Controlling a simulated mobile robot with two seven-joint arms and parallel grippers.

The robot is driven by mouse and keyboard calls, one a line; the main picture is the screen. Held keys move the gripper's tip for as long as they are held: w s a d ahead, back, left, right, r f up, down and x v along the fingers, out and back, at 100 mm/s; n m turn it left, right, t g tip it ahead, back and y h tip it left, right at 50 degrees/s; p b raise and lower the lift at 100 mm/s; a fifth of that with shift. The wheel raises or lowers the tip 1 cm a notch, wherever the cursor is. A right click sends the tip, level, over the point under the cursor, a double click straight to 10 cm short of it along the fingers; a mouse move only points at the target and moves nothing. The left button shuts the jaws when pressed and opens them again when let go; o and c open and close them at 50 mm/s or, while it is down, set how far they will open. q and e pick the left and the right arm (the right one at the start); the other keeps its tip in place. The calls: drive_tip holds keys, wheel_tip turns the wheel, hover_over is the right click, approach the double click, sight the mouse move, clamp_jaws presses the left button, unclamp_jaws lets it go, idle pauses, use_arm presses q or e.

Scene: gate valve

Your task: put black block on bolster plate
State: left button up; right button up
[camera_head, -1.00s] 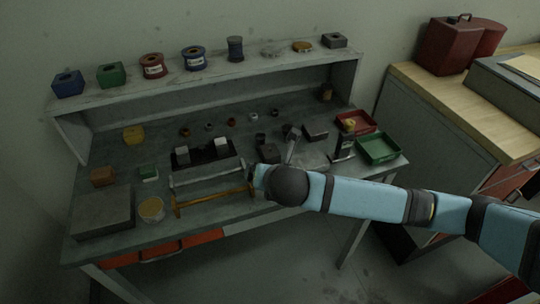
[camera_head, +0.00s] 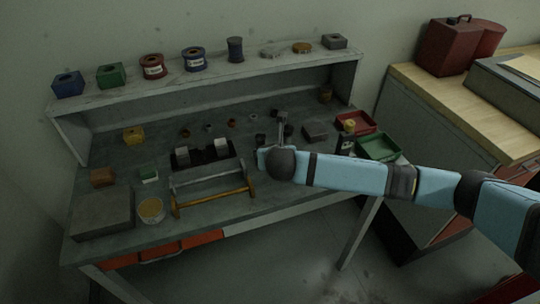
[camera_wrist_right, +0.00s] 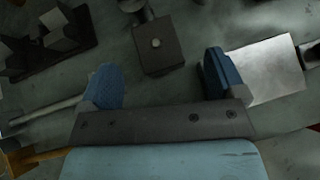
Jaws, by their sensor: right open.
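In the right wrist view a dark block (camera_wrist_right: 158,48) with a round bolt-like spot on top lies just ahead of the gap between the fingers. My right gripper (camera_wrist_right: 158,72) is open and empty, its two blue fingers wide apart. In the head view the right gripper (camera_head: 264,157) is over the bench, its fingertips mostly hidden. Another dark, flat block (camera_head: 315,131) lies to its right. A light metal plate (camera_wrist_right: 264,74) shows beside the right finger. A wide dark slab (camera_head: 102,212) lies at the bench's left. I cannot tell which is the bolster plate.
A black fixture (camera_head: 182,164) with pale blocks and a yellow-barred frame (camera_head: 215,203) stand left of the gripper. A red tray (camera_head: 362,122) and green tray (camera_head: 382,147) sit at the right. The shelf (camera_head: 220,73) holds spools and small blocks.

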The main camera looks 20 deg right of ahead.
drive_tip(key=x, duration=0.4)
drive_tip(key=shift+a, duration=0.1)
clamp_jaws()
drive_tip(key=shift+r, duration=0.1)
